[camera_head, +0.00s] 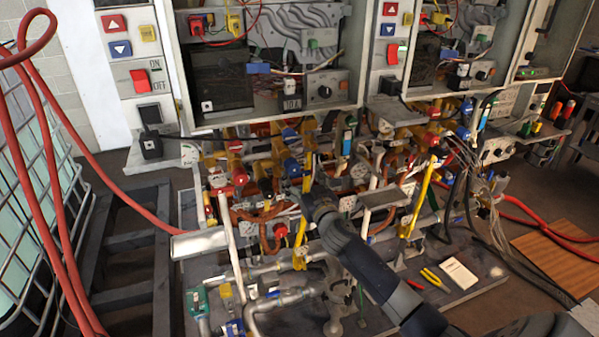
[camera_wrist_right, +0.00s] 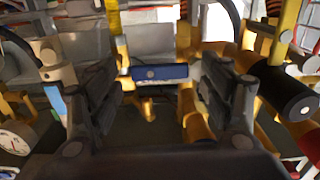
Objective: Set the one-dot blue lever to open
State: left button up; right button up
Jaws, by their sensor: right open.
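In the right wrist view a blue lever (camera_wrist_right: 160,73) with one pale round dot on its face lies level between my fingers and beyond their tips. It sits among yellow pipe fittings. My right gripper (camera_wrist_right: 162,95) is open, with one dark finger on each side and a clear gap between them. Nothing is held. In the head view my right gripper (camera_head: 312,190) reaches into the pipework below the left heater cabinet. Its fingertips are hard to make out there. Several blue handles show nearby, and I cannot tell which has the single dot. My left gripper is out of view.
A black-capped yellow pipe (camera_wrist_right: 290,100) stands close to the right finger, and a round gauge (camera_wrist_right: 15,138) is at the left. Heater cabinets (camera_head: 185,60) stand above the pipes. Yellow pliers (camera_head: 434,279) and a white pad (camera_head: 459,274) lie on the base panel.

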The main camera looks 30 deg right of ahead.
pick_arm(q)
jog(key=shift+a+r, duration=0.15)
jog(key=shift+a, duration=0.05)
pick_arm(e)
jog(key=shift+x, duration=1.3)
